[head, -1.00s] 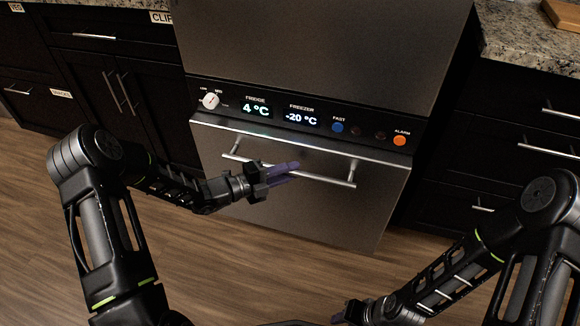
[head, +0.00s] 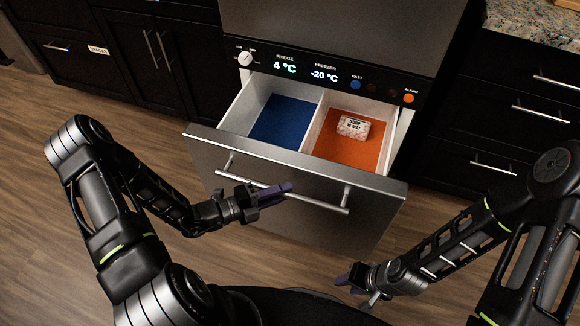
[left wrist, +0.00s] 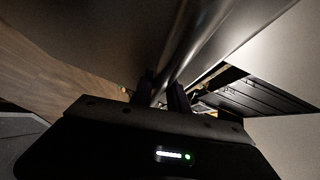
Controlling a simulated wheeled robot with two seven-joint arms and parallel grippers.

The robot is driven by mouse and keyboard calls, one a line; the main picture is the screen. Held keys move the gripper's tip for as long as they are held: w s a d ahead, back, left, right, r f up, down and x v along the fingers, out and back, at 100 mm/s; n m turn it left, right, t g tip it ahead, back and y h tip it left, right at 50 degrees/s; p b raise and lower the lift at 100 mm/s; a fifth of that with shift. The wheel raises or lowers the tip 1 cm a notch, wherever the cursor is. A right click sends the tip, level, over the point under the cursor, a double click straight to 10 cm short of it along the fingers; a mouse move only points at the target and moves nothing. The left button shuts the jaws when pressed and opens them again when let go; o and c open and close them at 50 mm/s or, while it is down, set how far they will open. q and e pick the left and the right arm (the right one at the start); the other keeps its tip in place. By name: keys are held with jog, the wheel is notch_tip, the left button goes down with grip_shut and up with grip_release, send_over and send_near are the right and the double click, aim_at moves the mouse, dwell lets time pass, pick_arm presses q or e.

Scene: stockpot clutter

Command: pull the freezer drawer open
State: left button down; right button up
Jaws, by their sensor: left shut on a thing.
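The freezer drawer (head: 230,148) stands pulled out below the control panel, with its inside showing. It has a blue-floored compartment (head: 284,122) on the left and an orange-floored one (head: 345,147) on the right. A long metal handle bar (head: 320,203) runs across its front. My left gripper (head: 280,192) is shut on the handle, left of its middle. The left wrist view shows the bar (left wrist: 185,45) running between the dark fingers (left wrist: 164,94). My right gripper (head: 350,279) is low in front of the drawer, apart from it; its finger gap is unclear.
A small labelled pack (head: 353,127) lies in the orange compartment. The control panel (head: 315,74) reads 4 °C for fridge and -20 °C for freezer. Dark cabinets (head: 90,65) stand left and dark drawers (head: 510,135) right. Wooden floor (head: 90,105) is clear in front.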

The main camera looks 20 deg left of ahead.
pick_arm(q)
jog(key=s+p, duration=0.1)
jog(key=s, duration=0.5)
jog(key=shift+s+a, duration=0.25)
jog(key=c, duration=1.3)
grip_release()
jog(key=shift+a, duration=0.1)
jog(key=v, duration=0.7)
jog(key=shift+s+a, duration=0.2)
jog(key=shift+a, duration=0.05)
